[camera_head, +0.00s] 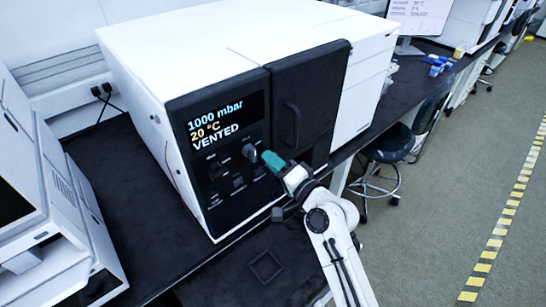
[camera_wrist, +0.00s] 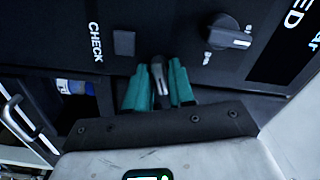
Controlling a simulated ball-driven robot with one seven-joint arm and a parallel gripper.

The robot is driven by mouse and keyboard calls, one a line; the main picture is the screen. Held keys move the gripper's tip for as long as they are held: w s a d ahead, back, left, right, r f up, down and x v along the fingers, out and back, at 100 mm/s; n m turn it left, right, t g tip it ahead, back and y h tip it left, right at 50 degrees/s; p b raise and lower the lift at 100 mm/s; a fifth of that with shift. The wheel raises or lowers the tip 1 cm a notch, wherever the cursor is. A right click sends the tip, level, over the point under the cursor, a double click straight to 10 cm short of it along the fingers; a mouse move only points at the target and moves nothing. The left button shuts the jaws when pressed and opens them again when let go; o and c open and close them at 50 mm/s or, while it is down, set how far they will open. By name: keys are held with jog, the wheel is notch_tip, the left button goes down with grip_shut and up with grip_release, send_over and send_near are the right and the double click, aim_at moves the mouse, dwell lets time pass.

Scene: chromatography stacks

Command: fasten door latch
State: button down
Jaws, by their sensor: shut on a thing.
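A large white instrument has a black front with a control panel (camera_head: 190,171) at left and a dark door (camera_head: 322,75) at right. The door has a vertical handle (camera_head: 292,117) and looks shut. My gripper (camera_head: 268,158) reaches the panel close to the door's edge, below the display. In the wrist view my gripper's teal fingers (camera_wrist: 158,88) are shut on a small dark grey lever, which I take for the door latch (camera_wrist: 157,68). Its base and how far it is turned are hard to tell. In the head view my gripper hides the latch.
The display (camera_head: 217,124) reads 1000 mbar, 20 °C, VENTED. A rotary knob (camera_head: 250,152) sits just left of my gripper and also shows in the wrist view (camera_wrist: 228,32). A button beside CHECK (camera_wrist: 124,43) is near the fingers. A stool (camera_head: 390,143) stands right of the bench.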

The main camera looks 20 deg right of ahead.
jog(key=shift+d+m+p, duration=0.1)
jog(key=shift+m+p, duration=0.75)
jog(key=shift+m, duration=0.95)
jog(key=shift+f, duration=0.15)
jog(key=c, duration=1.2)
grip_release()
jog(key=shift+o, duration=0.2)
jog(key=shift+s, duration=0.1)
jog(key=b+v, duration=0.2)
jog(key=v, duration=0.8)
jog(key=shift+s, duration=0.35)
